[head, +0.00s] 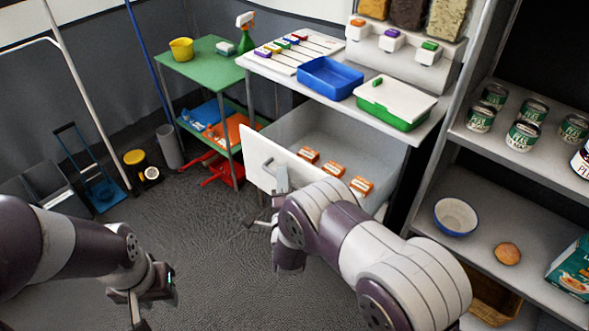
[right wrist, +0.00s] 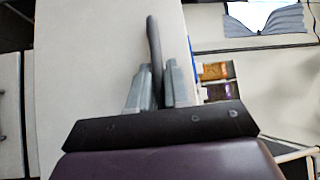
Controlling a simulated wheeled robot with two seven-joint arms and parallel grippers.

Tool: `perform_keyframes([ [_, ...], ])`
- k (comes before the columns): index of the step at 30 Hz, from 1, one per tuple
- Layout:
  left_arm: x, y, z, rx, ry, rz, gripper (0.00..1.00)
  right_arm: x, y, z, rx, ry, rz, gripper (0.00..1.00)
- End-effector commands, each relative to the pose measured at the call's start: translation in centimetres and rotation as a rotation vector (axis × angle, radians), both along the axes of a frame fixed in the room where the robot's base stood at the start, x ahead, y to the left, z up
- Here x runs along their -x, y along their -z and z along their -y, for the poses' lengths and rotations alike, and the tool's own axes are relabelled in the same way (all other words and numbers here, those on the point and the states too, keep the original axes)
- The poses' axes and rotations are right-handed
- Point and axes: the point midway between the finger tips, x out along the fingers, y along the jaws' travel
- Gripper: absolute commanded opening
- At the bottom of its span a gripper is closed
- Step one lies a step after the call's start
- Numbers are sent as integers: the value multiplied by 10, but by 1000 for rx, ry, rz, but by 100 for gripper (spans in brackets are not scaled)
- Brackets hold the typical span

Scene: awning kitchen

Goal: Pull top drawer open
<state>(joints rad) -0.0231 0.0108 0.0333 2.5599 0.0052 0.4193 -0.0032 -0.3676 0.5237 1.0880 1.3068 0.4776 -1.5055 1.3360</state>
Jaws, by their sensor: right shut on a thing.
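The white top drawer (head: 243,145) under the counter stands pulled out, with its grey interior in view. Several orange-and-white boxes (head: 333,169) sit in it near the front. Its bar handle (head: 267,164) shows on the front panel. In the right wrist view the handle (right wrist: 153,42) runs between the two fingers. My right gripper (head: 281,180) is shut on the handle, and my forearm hides part of the drawer front. My left gripper (head: 137,312) hangs low at the left, away from the drawer; its fingers are partly cut off by the frame.
The counter (head: 262,68) holds a blue tray (head: 330,78) and a green box with a white lid (head: 396,102). A green shelf cart (head: 205,62) stands left of the drawer. Open shelves (head: 500,190) with cans and a bowl (head: 456,216) stand right. Floor before the drawer is clear.

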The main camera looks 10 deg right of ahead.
Motion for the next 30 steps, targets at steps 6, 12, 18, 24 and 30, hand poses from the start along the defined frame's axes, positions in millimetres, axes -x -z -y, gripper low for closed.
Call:
perform_keyframes([
  [6,0,-1,0,0,0,0,40,9,1,-11,1,0,-2,0],
  [12,0,-1,0,0,0,0,40,11,1,-13,0,0,-2,0],
  [18,0,-1,0,0,0,0,40,10,1,-13,1,0,-2,0],
  [24,0,-1,0,0,0,0,40,10,1,-13,0,0,-1,35],
  [30,0,-2,0,0,0,0,40,13,0,-14,0,-1,-1,35],
])
